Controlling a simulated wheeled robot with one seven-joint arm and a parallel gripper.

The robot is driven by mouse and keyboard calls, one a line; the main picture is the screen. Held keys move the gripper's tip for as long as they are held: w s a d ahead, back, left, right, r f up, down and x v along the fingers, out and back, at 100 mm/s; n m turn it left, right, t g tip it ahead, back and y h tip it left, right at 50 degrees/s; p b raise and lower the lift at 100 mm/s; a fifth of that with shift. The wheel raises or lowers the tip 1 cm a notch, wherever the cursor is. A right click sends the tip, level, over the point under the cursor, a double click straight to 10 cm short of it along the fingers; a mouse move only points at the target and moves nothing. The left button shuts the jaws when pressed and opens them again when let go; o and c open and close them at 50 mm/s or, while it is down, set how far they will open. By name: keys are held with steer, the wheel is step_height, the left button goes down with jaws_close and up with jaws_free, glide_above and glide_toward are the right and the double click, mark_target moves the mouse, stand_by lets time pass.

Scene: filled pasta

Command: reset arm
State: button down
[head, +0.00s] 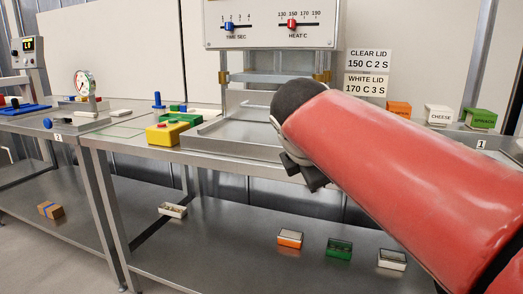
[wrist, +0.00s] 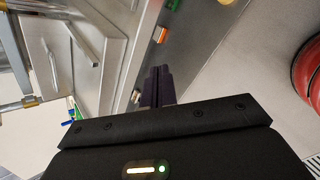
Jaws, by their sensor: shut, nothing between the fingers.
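My gripper (head: 311,178) is at the end of my red arm in the head view, in front of the sealing machine's lower tray. In the wrist view my gripper (wrist: 160,72) shows as two dark fingers closed together with nothing between them. The fingers point out past the metal table's edge, with the lower shelf and floor beyond. My forearm hides part of the table's right side in the head view.
The steel table (head: 115,139) holds a yellow block with a red button (head: 168,132), a green tray (head: 186,117) and the machine with time and heat sliders (head: 270,24). Orange (head: 289,238), green (head: 339,248) and white (head: 392,259) boxes sit on the lower shelf.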

steer(key=s+d+f+m+g+y, duration=0.1)
steer(key=s+d+f+m, duration=0.2)
steer(key=s+f+m, duration=0.7)
steer(key=s+d+f+m+g+y, duration=0.2)
steer(key=s+d+f+m, duration=0.1)
steer(key=s+f+m, duration=0.6)
step_height(320, 180, down, 2)
steer(key=shift+s+f+m, duration=0.1)
steer(key=shift+s+m, duration=0.3)
steer(key=shift+m, duration=0.7)
